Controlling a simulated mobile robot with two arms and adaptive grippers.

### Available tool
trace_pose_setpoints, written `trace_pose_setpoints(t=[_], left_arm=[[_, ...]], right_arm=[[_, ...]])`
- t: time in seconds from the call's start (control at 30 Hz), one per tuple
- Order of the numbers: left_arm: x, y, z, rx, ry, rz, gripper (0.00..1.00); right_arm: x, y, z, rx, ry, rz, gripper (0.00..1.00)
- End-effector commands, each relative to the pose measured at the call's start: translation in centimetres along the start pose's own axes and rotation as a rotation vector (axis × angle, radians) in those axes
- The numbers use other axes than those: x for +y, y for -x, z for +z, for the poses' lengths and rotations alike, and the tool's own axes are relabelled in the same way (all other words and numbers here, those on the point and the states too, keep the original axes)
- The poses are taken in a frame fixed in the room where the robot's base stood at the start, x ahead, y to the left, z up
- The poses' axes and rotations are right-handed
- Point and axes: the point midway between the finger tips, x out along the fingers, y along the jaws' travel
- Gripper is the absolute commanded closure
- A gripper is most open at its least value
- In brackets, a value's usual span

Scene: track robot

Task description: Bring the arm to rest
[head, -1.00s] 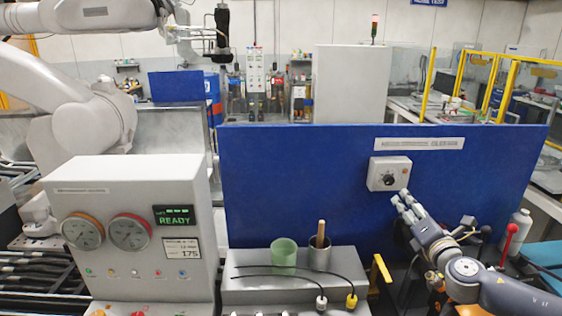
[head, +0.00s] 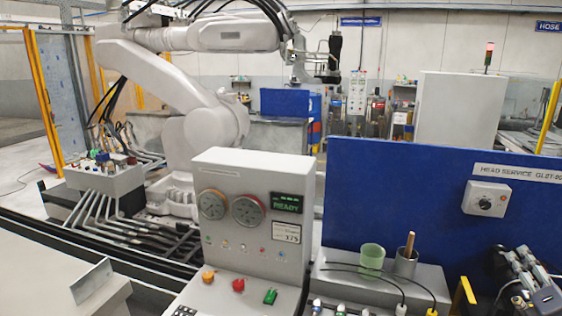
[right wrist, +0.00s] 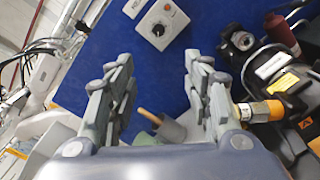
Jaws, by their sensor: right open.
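My right gripper (head: 516,258) shows at the right edge of the head view, below and to the right of a grey box with a black knob (head: 486,198). It is clear of the box. In the right wrist view its two fingers (right wrist: 158,62) stand wide apart with nothing between them. The knob box (right wrist: 159,24) lies beyond the fingertips there, on the blue panel (right wrist: 85,85). Most of my right arm is outside the head view. My left gripper is not in view.
A grey console (head: 251,172) with gauges and a "READY" display stands left of the blue panel. A green cup (head: 371,258) and a metal cup with a wooden handle (head: 404,263) stand on a grey ledge. A dark fitting with an orange collar (right wrist: 259,110) is close beside the right finger.

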Motion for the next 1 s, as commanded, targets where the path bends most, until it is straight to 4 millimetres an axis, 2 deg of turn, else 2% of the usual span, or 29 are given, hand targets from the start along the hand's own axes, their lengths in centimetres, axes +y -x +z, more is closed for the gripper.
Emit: trace_pose_setpoints(t=[0.03, 0.13, 0.37, 0.57, 0.67, 0.77, 0.83, 0.93, 1.0], left_arm=[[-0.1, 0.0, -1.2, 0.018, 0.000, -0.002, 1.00], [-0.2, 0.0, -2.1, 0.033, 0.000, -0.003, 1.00], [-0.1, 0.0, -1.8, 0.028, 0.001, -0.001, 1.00], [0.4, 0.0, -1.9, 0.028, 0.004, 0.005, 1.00], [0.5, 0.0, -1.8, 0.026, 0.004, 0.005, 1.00], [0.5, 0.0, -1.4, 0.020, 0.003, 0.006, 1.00], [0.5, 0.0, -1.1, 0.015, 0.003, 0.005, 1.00], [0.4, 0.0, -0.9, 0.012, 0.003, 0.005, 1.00], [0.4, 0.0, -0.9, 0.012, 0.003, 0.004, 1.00]], right_arm=[[-0.1, 0.0, 0.0, 0.000, -0.003, -0.002, 0.54], [-1.5, 0.9, -1.0, -0.006, -0.072, -0.043, 0.54], [-4.6, 3.3, -3.4, -0.024, -0.244, -0.148, 0.54], [-8.0, 6.7, -7.0, -0.047, -0.453, -0.288, 0.54], [-9.8, 9.2, -9.7, -0.061, -0.592, -0.387, 0.54], [-11.6, 12.8, -13.5, -0.080, -0.770, -0.523, 0.54], [-12.5, 16.1, -17.0, -0.095, -0.918, -0.646, 0.54], [-12.5, 21.1, -22.0, -0.115, -1.125, -0.830, 0.54], [-11.8, 24.2, -25.1, -0.125, -1.247, -0.951, 0.54]])
